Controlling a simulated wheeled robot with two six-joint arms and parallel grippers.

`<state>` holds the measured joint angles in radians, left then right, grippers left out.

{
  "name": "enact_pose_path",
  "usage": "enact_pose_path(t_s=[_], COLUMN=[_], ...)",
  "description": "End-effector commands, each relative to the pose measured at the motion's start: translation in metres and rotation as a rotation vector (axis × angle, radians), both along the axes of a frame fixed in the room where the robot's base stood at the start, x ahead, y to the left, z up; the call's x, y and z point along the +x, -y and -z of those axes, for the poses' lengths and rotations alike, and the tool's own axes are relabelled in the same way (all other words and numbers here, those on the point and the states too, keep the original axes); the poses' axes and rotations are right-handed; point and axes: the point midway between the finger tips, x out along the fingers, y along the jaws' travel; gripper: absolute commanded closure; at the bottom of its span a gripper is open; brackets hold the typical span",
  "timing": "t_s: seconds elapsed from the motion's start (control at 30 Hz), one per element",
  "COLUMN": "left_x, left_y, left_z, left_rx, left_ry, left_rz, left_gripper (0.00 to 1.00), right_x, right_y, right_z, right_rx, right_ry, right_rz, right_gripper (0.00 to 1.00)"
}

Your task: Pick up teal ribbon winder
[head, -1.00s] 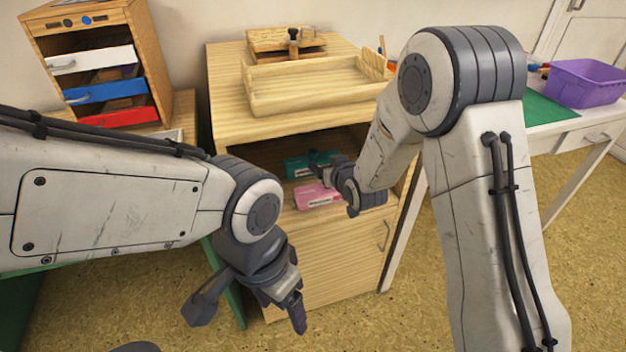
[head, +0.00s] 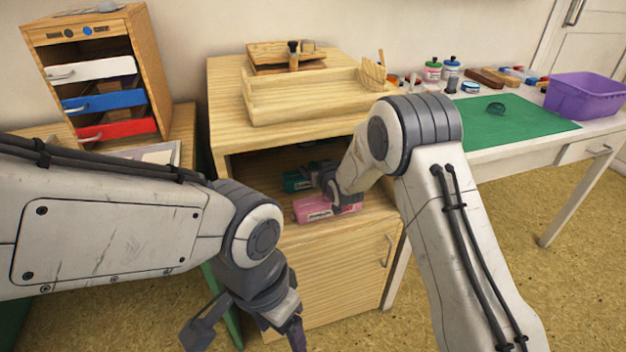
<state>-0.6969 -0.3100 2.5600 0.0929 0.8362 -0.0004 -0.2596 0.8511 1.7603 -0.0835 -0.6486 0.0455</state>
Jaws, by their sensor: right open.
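A small dark teal ring-shaped thing (head: 496,109) lies on the green mat at the right; it may be the teal ribbon winder, but it is too small to tell. A teal box (head: 293,182) sits on the open shelf of the wooden cabinet, partly hidden by my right gripper. A pink box (head: 312,211) lies in front of it. My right gripper (head: 318,174) is open inside the shelf, at the right part of the teal box; whether it touches it is unclear. My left gripper (head: 247,322) is open and empty, low in front of the cabinet.
A wooden tray (head: 305,115) stands on the cabinet top. Bottles (head: 433,70), a purple bin (head: 583,97) and the green mat (head: 540,124) are on the right-hand table. A drawer unit (head: 90,35) stands at the left. The shelf's top and sides enclose my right gripper.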

Motion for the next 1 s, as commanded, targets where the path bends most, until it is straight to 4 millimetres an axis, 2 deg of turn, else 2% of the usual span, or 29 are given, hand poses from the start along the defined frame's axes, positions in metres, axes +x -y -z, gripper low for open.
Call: enact_pose_path(t_s=[0.17,0.2,0.37,0.4,1.0], left_x=[0.0,0.0,0.0,0.0,0.0], left_y=[0.0,0.0,0.0,0.0,0.0], left_z=[-0.0002,-0.0002,-0.0002,-0.0002,-0.0002], left_rx=[0.0,0.0,0.0,0.0,0.0], left_ry=[0.0,0.0,0.0,0.0,0.0], left_rz=[0.0,0.0,0.0,0.0,0.0], left_gripper=[0.27,0.27,0.27,0.27,0.27], right_x=[0.0002,0.0001,0.0001,0.0001,0.0], right_y=[-0.0002,-0.0001,0.0,0.0,0.0002], right_z=[-0.0003,-0.0004,-0.0004,-0.0004,-0.0007], right_rx=[0.0,0.0,0.0,0.0,0.0], right_ry=[0.0,0.0,0.0,0.0,0.001], right_rz=[0.0,0.0,0.0,0.0,0.0], right_gripper=[0.26,0.34,0.95,1.0,1.0])
